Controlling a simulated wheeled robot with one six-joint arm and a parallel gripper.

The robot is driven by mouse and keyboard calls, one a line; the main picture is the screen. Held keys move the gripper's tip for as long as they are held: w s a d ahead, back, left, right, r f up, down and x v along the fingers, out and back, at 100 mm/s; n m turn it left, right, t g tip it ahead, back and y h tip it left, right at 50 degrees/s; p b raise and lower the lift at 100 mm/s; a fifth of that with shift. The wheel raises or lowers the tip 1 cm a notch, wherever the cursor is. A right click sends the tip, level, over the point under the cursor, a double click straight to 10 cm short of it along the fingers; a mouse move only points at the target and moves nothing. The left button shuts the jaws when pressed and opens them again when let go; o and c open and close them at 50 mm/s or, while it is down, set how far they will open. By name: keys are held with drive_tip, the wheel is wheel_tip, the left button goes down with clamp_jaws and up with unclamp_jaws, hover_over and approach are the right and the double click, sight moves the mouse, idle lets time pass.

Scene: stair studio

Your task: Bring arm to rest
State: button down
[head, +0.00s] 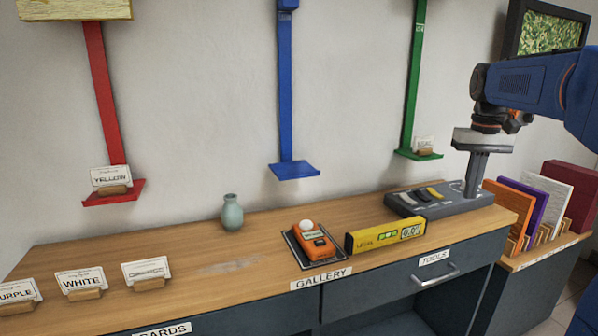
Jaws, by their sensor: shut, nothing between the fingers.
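My arm (530,85) reaches in from the right edge of the head view. My gripper (473,190) points straight down, its fingers together and nothing seen between them. Its tips are just over or at the right part of the dark grey tool tray (440,207) at the right end of the wooden counter. I cannot tell whether the tips touch the tray. The tray also holds small yellow and grey pieces at its left part.
A yellow level (385,236), an orange device (314,243) and a small vase (232,213) stand on the counter (215,290). Cards in holders stand at left. Red, blue (285,90) and green posts with small shelves rise behind. Coloured panels (536,205) stand at right.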

drive_tip(key=s+a+f+n+t, duration=0.1)
drive_tip(key=s+a+f, duration=0.2)
drive_tip(key=s+a, duration=0.35)
drive_tip(key=s+a+f+t, duration=0.1)
drive_tip(key=s+a+f, duration=0.2)
drive_tip(key=s, duration=0.6)
drive_tip(key=s+a+f+t, duration=0.1)
drive_tip(key=s+a+f, duration=0.1)
drive_tip(key=s+f, duration=0.4)
drive_tip(key=s+a+f+t, duration=0.1)
drive_tip(key=s+a+f, duration=0.2)
drive_tip(key=s+f, duration=0.4)
drive_tip(key=shift+n+t, duration=0.3)
drive_tip(key=shift+n, duration=0.1)
drive_tip(key=shift+s, duration=0.1)
